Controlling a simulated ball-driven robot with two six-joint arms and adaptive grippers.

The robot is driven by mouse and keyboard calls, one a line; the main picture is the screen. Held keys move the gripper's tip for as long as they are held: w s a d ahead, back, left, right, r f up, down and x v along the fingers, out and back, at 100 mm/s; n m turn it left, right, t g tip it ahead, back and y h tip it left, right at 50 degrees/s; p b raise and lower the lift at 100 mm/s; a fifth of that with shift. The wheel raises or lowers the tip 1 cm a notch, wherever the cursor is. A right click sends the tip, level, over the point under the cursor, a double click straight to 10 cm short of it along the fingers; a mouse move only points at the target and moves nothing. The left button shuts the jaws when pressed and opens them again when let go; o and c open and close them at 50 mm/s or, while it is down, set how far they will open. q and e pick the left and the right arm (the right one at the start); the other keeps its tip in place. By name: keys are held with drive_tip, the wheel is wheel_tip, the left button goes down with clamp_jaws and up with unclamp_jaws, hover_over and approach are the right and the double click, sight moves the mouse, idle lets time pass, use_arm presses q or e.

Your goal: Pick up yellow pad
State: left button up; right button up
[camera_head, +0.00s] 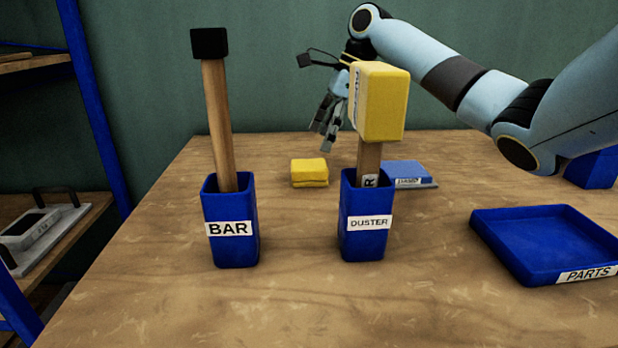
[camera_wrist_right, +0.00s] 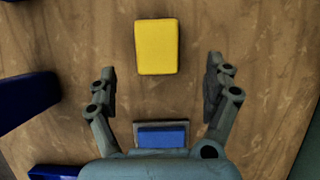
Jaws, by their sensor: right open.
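The yellow pad (camera_head: 309,173) lies flat on the wooden table in the head view, behind and between the two blue holders. It also shows in the right wrist view (camera_wrist_right: 157,46), near the top middle. My right gripper (camera_head: 326,136) is open and empty above the table, near the pad, its fingers pointing down. In the right wrist view my right gripper (camera_wrist_right: 160,82) has its fingers spread wide, with the pad ahead of them and between their lines, not touched. My left gripper is in neither view.
A blue BAR holder (camera_head: 231,245) with a wooden-handled tool and a blue DUSTER holder (camera_head: 364,240) with a yellow-headed duster (camera_head: 385,102) stand in front. A blue block (camera_head: 407,171) sits right of the pad. A blue PARTS tray (camera_head: 535,270) lies at right. The table's front middle is clear.

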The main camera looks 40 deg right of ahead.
sight(310, 163)
drive_tip(key=x, duration=0.2)
drive_tip(key=shift+w+f, duration=0.1)
drive_tip(key=shift+f, duration=0.2)
drive_tip(key=b+x, duration=0.1)
drive_tip(key=x, duration=0.1)
drive_tip(key=b+x, duration=0.1)
drive_tip(key=x, duration=0.1)
drive_tip(key=shift+a+f, duration=0.2)
drive_tip(key=shift+a, duration=0.2)
drive_tip(key=shift+w+f, duration=0.1)
drive_tip(key=shift+f, duration=0.2)
drive_tip(key=shift+r, duration=0.1)
drive_tip(key=c, duration=0.9)
